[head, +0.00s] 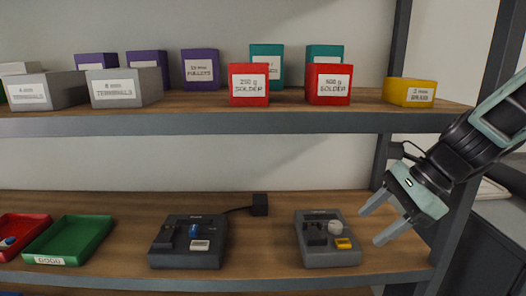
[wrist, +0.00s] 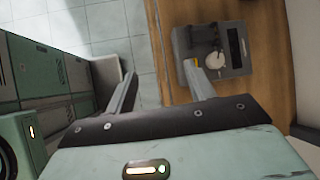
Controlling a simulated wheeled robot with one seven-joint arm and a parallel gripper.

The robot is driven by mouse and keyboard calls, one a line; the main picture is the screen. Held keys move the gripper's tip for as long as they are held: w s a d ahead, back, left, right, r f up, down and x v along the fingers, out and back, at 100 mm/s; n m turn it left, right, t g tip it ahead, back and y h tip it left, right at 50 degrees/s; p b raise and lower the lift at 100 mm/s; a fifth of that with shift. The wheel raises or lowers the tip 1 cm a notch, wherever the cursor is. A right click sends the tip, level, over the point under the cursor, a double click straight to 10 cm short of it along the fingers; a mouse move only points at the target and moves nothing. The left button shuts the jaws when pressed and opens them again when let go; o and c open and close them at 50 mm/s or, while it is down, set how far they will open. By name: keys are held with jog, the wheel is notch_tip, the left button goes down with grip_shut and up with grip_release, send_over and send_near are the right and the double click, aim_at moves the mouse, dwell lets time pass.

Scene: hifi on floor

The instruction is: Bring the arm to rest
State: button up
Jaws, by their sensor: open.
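My gripper (head: 378,222) is at the right of the head view, in front of the shelf unit's right post. Its two fingers are spread apart with nothing between them. It points down and to the left, near the lower shelf. The grey device (head: 328,240) with a white knob and a yellow part stands on the lower shelf, to the left of the fingers. In the wrist view my gripper (wrist: 165,95) also shows open and empty, with floor tiles and the shelf edge beyond. The same grey device (wrist: 213,52) lies past the right finger there, apart from it.
The upper shelf (head: 200,120) holds red solder boxes (head: 249,84), grey terminal boxes (head: 125,88), and purple, teal and yellow boxes. The lower shelf (head: 260,275) holds a dark device (head: 188,242) and a green tray (head: 70,240).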

jog(key=s+a+f+n+h, duration=0.1)
jog(key=s+a+n+h, duration=0.1)
jog(key=s+n, duration=0.4)
jog(key=s+a+f+n+g+h, duration=0.1)
jog(key=s+a+f+n+h, duration=0.1)
jog(key=s+n, duration=0.5)
jog(key=s+a+f+n+h, duration=0.1)
jog(key=s+a+n+h, duration=0.1)
jog(key=s+a+n, duration=0.2)
jog(key=s+n, duration=0.3)
jog(key=n, duration=0.4)
jog(key=shift+a+f+n+g, duration=0.3)
jog(key=shift+n, duration=0.1)
